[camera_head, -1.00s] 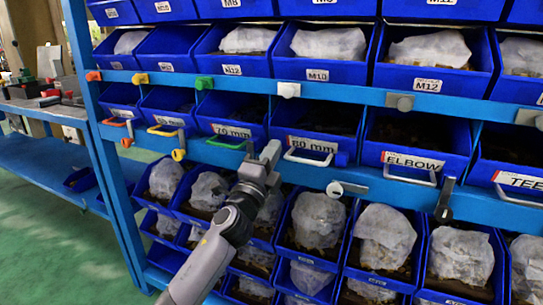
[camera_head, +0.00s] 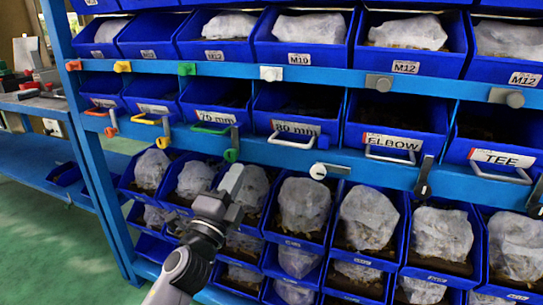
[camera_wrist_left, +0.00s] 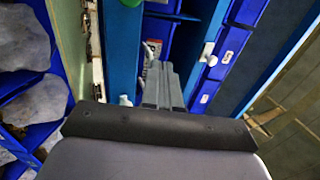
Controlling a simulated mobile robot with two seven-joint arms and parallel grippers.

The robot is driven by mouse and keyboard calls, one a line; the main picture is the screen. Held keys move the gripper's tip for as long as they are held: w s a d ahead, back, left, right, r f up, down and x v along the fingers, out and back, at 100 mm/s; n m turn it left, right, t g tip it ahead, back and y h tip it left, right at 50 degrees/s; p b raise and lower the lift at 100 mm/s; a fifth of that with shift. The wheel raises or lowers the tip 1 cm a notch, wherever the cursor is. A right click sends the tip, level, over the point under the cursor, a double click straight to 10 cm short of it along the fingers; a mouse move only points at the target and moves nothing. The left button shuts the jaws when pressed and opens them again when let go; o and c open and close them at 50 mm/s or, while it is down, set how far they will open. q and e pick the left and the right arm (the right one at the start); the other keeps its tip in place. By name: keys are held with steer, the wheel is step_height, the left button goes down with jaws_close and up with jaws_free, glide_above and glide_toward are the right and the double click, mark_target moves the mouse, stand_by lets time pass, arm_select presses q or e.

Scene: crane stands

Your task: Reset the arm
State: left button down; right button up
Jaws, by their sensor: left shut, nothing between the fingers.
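My left gripper (camera_head: 231,180) comes in from the lower left in the head view. It is shut and empty, its grey fingers pointing up in front of the lower row of bins. It is just below the blue rail with the colored knobs. In the left wrist view my left gripper (camera_wrist_left: 163,88) shows its fingers together, with a blue rack upright beyond them. My right gripper is in neither view.
A blue rack rail (camera_head: 262,152) carries bins with handles, labeled such as ELBOW (camera_head: 392,143) and TEE (camera_head: 503,158). Lower bins hold bagged parts (camera_head: 304,206). A blue bench (camera_head: 40,156) and green floor (camera_head: 40,235) lie left.

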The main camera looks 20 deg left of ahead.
arm_select(q)
steer(key=s+d+f+n+g, duration=0.1)
steer(key=s+f+n+g, duration=0.3)
steer(key=f, duration=0.6)
steer(key=s+d+f+n+g, duration=0.1)
steer(key=s+f+n+g, duration=0.2)
steer(key=s+f+n, duration=0.5)
steer(key=s+d+f+n+g+h, duration=0.2)
steer(key=s+d+f+n+g, duration=0.25)
steer(key=s+f, duration=0.75)
step_height(320, 180, up, 15)
steer(key=a+p, duration=0.2)
steer(key=p, duration=1.8)
steer(key=shift+s+a+g+y, duration=0.25)
steer(key=shift+g+y, duration=0.05)
steer(key=shift+g, duration=0.05)
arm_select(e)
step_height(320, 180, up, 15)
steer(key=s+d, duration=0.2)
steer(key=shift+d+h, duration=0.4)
arm_select(q)
steer(key=shift+m, duration=0.25)
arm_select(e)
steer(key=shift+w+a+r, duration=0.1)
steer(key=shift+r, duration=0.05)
